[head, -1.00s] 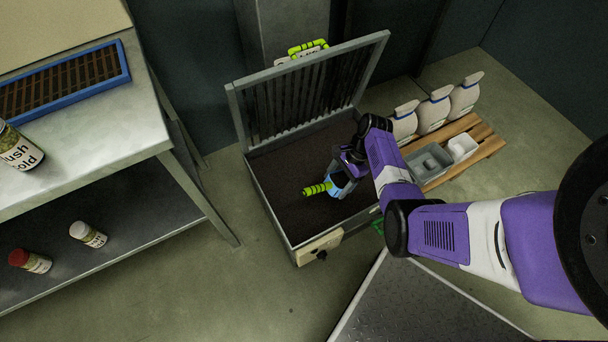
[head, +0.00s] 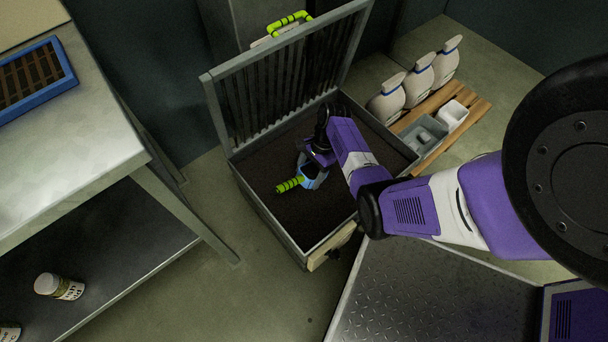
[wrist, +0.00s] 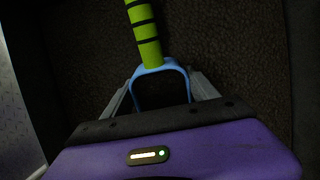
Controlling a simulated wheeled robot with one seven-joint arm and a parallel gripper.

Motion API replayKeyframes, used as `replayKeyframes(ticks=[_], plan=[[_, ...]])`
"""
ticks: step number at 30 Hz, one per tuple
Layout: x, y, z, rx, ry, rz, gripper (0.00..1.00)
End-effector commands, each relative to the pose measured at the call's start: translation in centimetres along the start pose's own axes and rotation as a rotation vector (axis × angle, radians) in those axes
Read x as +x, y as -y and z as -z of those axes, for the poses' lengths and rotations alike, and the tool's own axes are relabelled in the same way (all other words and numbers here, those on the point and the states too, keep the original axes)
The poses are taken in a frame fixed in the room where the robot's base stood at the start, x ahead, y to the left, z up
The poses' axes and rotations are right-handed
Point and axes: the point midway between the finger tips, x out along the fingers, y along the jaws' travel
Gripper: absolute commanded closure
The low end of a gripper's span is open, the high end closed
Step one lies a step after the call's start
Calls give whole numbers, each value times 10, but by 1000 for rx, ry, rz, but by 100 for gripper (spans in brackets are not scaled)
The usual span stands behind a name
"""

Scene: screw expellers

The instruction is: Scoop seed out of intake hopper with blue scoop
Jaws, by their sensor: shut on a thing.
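The intake hopper (head: 283,238) is an open grey metal box with dark seed (head: 305,213) in it. Its slatted grate lid (head: 290,82) stands raised at the back. The blue scoop (head: 314,181) has a green handle with black bands (head: 289,184) and is inside the hopper, low over the seed. My gripper (head: 316,166) is above the scoop and shut on it. In the wrist view, the scoop's blue rim (wrist: 152,71) shows between the gripper's fingers (wrist: 160,92), with the green handle pointing away. Whether the scoop's bowl touches the seed cannot be told.
Several pale sacks (head: 418,75) and grey and white bins (head: 425,132) stand on a wooden pallet (head: 470,115) at the right. A metal workbench (head: 75,140) with a blue-rimmed tray (head: 35,75) is at the left. A jar (head: 58,286) sits on its lower shelf.

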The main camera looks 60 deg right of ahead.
Motion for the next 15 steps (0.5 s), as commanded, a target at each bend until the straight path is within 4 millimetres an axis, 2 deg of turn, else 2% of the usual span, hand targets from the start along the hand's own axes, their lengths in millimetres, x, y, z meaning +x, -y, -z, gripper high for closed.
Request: replayKeyframes(ticks=[5,15], plan=[[-5,-1,-9,-2,-19,-2,78],[-15,-3,-44,-3,-96,-1,78]])
